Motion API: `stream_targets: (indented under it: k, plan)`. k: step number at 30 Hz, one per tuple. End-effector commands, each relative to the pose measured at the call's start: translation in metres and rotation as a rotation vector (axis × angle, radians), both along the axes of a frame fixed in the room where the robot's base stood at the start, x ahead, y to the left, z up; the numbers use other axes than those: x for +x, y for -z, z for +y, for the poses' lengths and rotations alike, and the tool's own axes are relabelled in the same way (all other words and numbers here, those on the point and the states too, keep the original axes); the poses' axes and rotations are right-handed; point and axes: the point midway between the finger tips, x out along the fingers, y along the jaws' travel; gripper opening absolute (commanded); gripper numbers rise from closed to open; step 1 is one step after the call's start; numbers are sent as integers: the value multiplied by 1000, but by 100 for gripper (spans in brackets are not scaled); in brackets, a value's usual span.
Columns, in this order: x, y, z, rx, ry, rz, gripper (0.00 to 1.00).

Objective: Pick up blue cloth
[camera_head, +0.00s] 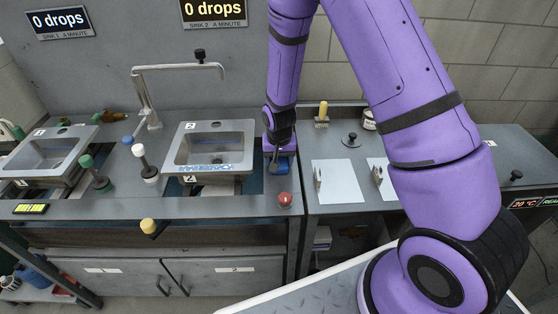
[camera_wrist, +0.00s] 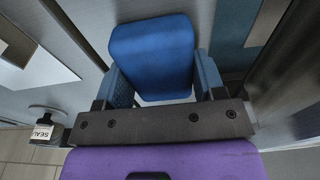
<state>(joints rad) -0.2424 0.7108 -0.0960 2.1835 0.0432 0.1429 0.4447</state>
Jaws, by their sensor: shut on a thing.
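The blue cloth (camera_wrist: 152,50) looks like a thick folded pad with rounded corners in the wrist view. It sits between the two blue textured fingers of my gripper (camera_wrist: 162,78), which is shut on it. In the head view, my gripper (camera_head: 277,158) points down at the right side of sink 2, over the counter. Only a small bit of the blue cloth (camera_head: 284,166) shows there, below the gripper. I cannot tell whether the cloth touches the counter.
Sink 2 (camera_head: 240,163) is just left of my gripper, with a tall tap (camera_head: 150,100). A red button (camera_head: 285,199) stands in front. To the right, the counter holds white sheets (camera_head: 341,203), a brush (camera_head: 322,115) and a dark bottle (camera_head: 369,120).

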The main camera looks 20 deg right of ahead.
Motion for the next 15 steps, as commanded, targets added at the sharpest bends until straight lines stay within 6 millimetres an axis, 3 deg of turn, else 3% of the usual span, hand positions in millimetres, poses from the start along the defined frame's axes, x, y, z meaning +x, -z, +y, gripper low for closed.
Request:
stream_targets:
  k: [15]
  plan:
    - [0, -78, 0, 1, -1, -3, 40]
